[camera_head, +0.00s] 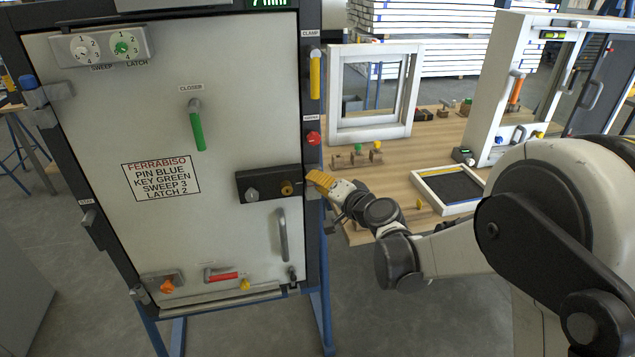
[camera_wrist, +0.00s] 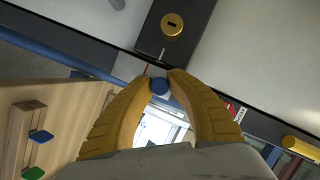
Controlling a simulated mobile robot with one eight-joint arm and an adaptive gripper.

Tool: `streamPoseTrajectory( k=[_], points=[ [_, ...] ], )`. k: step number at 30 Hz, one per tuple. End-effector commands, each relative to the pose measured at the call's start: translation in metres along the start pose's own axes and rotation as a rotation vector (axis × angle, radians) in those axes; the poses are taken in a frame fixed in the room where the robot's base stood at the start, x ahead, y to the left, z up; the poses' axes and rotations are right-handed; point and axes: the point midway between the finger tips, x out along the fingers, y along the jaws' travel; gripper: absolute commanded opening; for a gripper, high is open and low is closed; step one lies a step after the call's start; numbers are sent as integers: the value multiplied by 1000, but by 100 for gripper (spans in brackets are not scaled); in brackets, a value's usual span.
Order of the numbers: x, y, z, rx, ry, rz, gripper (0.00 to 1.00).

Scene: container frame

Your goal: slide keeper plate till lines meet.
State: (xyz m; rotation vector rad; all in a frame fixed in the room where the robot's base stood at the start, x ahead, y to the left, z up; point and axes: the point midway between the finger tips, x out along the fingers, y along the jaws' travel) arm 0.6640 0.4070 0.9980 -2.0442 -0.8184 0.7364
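The keeper plate (camera_wrist: 128,66) is a small light grey plate on the dark frame post, beside the black lock case (camera_wrist: 185,32) on the door. A thin red line shows on the plate and a pale line on the case edge; the two are offset, not in line. A blue knob (camera_wrist: 159,85) stands at the plate. My gripper (camera_wrist: 162,78) has its yellow fingertips close on both sides of this knob and appears shut on it. In the head view my gripper (camera_head: 318,183) is at the door's right post, right of the lock case (camera_head: 268,183), and hides most of the plate.
A red knob (camera_head: 313,138) and a yellow clamp handle (camera_head: 315,75) are above my gripper on the post. The door handle (camera_head: 283,235) is below the lock case. A wooden bench (camera_head: 400,185) with small fixtures and a tray (camera_head: 449,189) stands at the right.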

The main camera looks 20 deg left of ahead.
Motion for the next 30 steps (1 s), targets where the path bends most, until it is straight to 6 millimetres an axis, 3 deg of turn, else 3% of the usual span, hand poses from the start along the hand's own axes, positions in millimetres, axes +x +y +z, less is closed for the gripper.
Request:
streamPoseTrajectory(
  k=[9, 16, 17, 18, 30],
  points=[
    [-3, -13, -8, 0, -1, 0, 0],
    [-3, -11, -6, 0, -1, 0, 0],
    [-2, -11, -6, 0, -1, 0, 29],
    [-3, -11, -6, 0, -1, 0, 41],
    [-8, -11, -7, 1, 0, 0, 44]
  ],
)
